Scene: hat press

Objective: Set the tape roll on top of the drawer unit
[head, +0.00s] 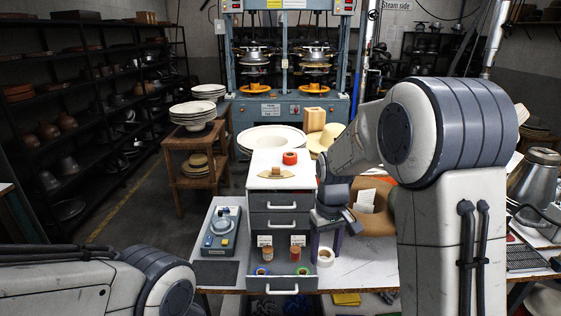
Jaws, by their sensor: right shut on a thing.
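The drawer unit (282,222) is grey with a white top and stands on the table in the middle of the head view. My right gripper (326,246) points down just right of the unit, beside its open lower drawer. It is shut on a white tape roll (325,258), which shows between and below the fingertips, low near the table. I cannot tell whether the roll touches the table. A red roll (290,158) and a small wooden block on a tan base (277,173) are on the unit's top. My left arm enters at lower left; its gripper is out of view.
A control box (222,228) stands left of the unit. A brown bag-like item (372,208) is behind my right gripper. The front of the unit's top is clear.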

